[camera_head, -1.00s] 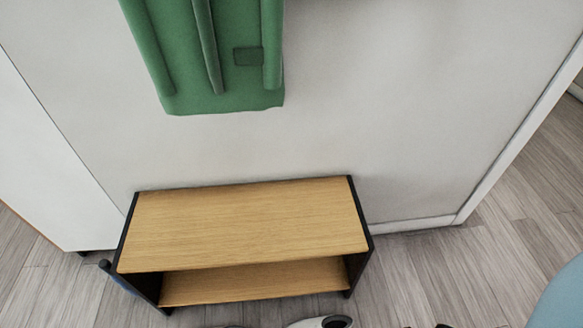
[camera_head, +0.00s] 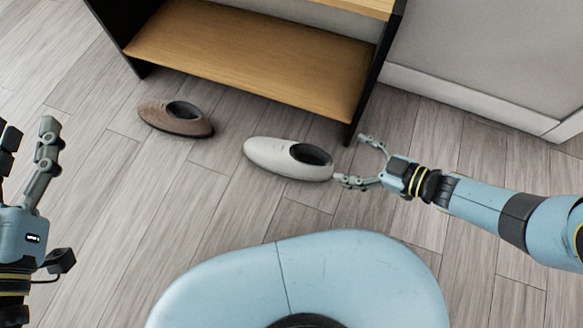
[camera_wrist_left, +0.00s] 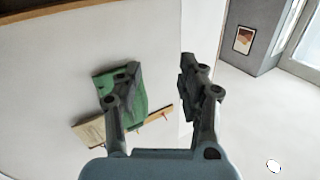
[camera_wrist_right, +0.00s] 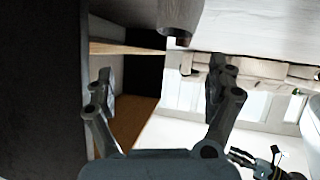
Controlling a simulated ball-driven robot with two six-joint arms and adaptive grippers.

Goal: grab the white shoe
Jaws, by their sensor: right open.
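The white shoe (camera_head: 265,153) lies on the wood floor in the head view, its dark opening toward the right. My right gripper (camera_head: 352,160) is at the shoe's right end, open, with one finger close to the heel; I cannot tell whether it touches. In the right wrist view its fingers (camera_wrist_right: 165,88) are apart with nothing held between them. A brownish-grey rounded thing shows at the top of that view, and I cannot tell what it is. My left gripper (camera_head: 28,135) is raised at the left edge, open and empty; its fingers also show apart in the left wrist view (camera_wrist_left: 158,72).
A brown shoe (camera_head: 172,118) lies left of the white one. A wooden bench with a lower shelf (camera_head: 250,68) and black side panels stands just behind both shoes. My blue base fills the bottom middle. Open floor lies left and in front of the shoes.

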